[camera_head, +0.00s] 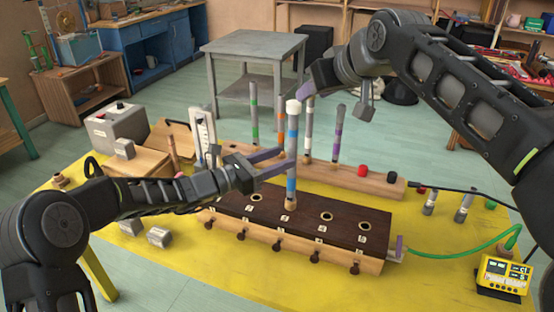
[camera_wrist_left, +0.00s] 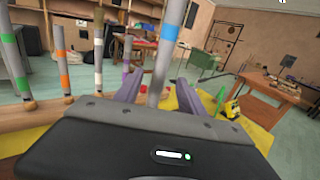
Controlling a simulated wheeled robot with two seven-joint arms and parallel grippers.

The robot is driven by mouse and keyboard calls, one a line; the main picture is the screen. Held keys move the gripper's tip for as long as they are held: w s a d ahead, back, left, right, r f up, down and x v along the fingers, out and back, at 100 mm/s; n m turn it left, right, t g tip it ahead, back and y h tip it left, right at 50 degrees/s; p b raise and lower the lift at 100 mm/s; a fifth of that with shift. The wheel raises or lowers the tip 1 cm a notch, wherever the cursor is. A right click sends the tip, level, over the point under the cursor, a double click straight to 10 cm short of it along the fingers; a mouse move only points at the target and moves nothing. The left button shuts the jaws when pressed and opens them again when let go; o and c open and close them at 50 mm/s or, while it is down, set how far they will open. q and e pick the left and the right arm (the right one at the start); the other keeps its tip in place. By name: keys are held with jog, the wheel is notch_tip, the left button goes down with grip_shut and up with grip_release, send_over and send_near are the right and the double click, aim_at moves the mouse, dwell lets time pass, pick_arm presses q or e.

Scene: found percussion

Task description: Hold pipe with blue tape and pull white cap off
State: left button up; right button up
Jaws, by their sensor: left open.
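The pipe with blue tape (camera_head: 291,165) stands upright on the dark block (camera_head: 258,215), with a white cap (camera_head: 293,107) on its top. My left gripper (camera_head: 283,161) is open, with its purple fingers at the pipe's middle. In the left wrist view the pipe (camera_wrist_left: 158,85) stands between the two fingers (camera_wrist_left: 155,85); I cannot tell whether either touches it. The blue tape (camera_wrist_left: 171,30) shows above them. My right gripper (camera_head: 311,83) is beside the cap at upper right; its jaws are partly hidden by its own wrist.
Behind stands a wooden rack (camera_head: 340,178) with several taped pipes. The dark block has several open holes. A green cable (camera_head: 460,256) runs to a yellow meter (camera_head: 505,274) at right. Short capped pieces (camera_head: 464,207) stand on the yellow mat (camera_head: 330,288). Grey blocks (camera_head: 159,237) lie at left.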

pick_arm(q)
jog(key=x, duration=0.8)
jog(key=shift+a, duration=0.1)
jog(key=shift+c, duration=0.5)
grip_shut()
dwell(1.1)
